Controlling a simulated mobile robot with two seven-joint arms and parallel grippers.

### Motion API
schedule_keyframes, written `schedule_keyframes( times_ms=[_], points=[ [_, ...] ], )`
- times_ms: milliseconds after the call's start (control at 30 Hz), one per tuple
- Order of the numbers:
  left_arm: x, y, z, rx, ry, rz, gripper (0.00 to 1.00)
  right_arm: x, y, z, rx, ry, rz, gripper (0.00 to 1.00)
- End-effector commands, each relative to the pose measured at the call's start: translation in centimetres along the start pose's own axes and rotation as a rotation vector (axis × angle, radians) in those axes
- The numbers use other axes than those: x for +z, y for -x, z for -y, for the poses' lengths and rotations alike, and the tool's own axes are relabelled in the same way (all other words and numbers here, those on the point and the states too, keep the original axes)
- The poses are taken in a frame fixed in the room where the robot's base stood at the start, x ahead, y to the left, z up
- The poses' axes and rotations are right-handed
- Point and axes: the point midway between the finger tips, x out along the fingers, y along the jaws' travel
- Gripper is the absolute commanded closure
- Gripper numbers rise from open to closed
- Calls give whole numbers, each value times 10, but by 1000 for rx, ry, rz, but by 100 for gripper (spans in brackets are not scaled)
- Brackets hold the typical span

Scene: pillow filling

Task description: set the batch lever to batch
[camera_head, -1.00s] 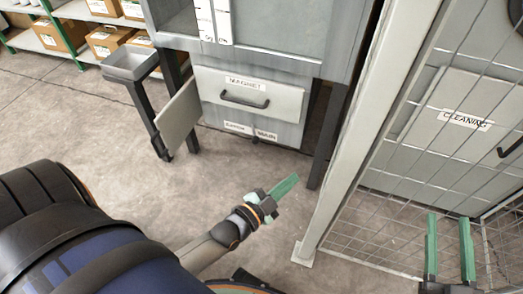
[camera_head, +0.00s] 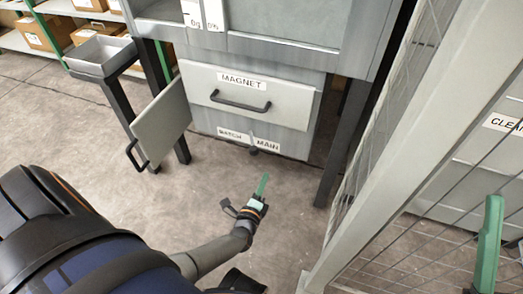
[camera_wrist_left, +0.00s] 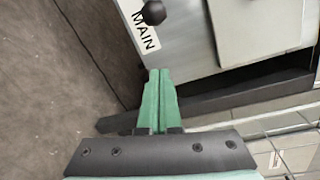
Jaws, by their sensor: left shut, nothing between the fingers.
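The batch lever shows as a small dark knob (camera_head: 253,151) at the lower edge of the grey machine, below the BATCH label (camera_head: 234,135) and the MAIN label (camera_head: 267,145), near the gap between them. In the left wrist view the round black knob (camera_wrist_left: 153,12) is at the top, over the edge of the MAIN label (camera_wrist_left: 146,36). My left gripper (camera_head: 263,178) is shut and empty, just below the knob and apart from it. Its green fingers (camera_wrist_left: 159,75) lie together in the wrist view.
The MAGNET panel (camera_head: 291,102) with a black handle is above the labels. A hinged grey door (camera_head: 160,123) stands open on the left, beside a metal tray (camera_head: 100,55) on legs. A pale post (camera_head: 395,165) and mesh fence rise on the right.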

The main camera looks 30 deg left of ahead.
Motion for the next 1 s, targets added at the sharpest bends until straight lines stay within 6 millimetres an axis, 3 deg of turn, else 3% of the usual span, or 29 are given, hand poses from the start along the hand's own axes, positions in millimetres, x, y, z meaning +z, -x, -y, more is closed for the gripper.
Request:
schedule_keyframes(
  times_ms=[333,467,933,1000],
  points=[
    [0,-1,-2,3,-6,1,100,1,1,0,0,0,1,50],
    [0,-10,-3,1,-7,1,100,6,5,3,-2,2,4,50],
    [-2,-102,-6,-2,-6,1,100,52,46,28,-28,44,39,50],
    [10,-97,-3,4,-9,0,100,50,42,28,-30,44,48,50]
  ],
)
